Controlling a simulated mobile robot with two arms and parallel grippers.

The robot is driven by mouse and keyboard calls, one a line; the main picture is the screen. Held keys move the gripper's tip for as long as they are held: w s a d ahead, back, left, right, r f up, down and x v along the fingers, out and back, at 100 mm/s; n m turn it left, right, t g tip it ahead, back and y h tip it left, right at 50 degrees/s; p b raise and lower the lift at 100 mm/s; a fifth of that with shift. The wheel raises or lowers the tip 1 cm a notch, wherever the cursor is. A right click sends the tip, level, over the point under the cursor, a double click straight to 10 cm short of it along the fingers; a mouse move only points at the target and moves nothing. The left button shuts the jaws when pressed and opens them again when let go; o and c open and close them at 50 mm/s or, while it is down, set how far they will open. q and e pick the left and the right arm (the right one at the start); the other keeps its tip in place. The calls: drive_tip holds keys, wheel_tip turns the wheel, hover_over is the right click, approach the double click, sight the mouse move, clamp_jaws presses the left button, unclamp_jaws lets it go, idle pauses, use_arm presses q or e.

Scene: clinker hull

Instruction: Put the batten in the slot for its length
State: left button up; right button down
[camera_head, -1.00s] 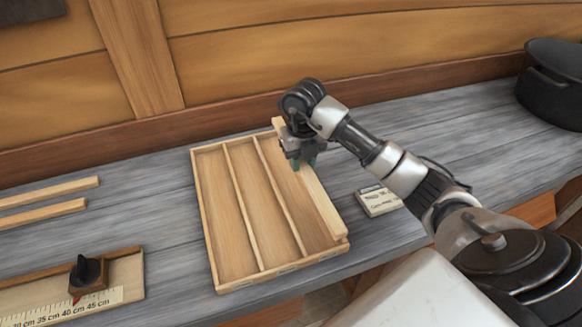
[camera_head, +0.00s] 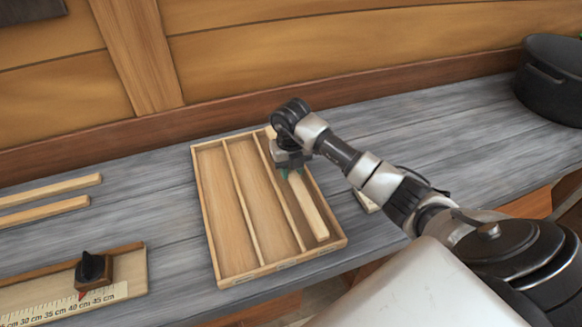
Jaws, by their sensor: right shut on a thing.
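The light wood batten (camera_head: 309,208) runs lengthwise at the right-hand slot of the three-slot wooden tray (camera_head: 222,239). My right gripper (camera_head: 289,170) is shut on the batten near its far half. The near part of the batten shows within the right slot's outline; whether it touches the slot floor I cannot tell. The gripper hides part of the batten, and its far end shows just beyond the gripper. The middle and left slots are empty. Labels on the tray's front edge are too small to read. My left gripper is not in view.
Two other battens (camera_head: 47,192) lie on the grey bench at left. A measuring board (camera_head: 120,288) with a dark-knobbed stop (camera_head: 93,271) is at lower left. A black pot (camera_head: 552,82) stands at back right.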

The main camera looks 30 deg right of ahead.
drive_tip(key=shift+f+b, duration=0.3)
drive_tip(key=shift+f, duration=0.2)
drive_tip(key=c, duration=0.8)
unclamp_jaws()
drive_tip(key=shift+c, duration=0.2)
drive_tip(key=shift+r, duration=0.1)
drive_tip(key=shift+r+p, duration=0.3)
drive_tip(key=shift+p, duration=0.05)
wheel_tip(320, 180, up, 12)
drive_tip(key=b, duration=0.1)
drive_tip(key=shift+r+b, duration=0.25)
drive_tip(key=shift+b, duration=0.1)
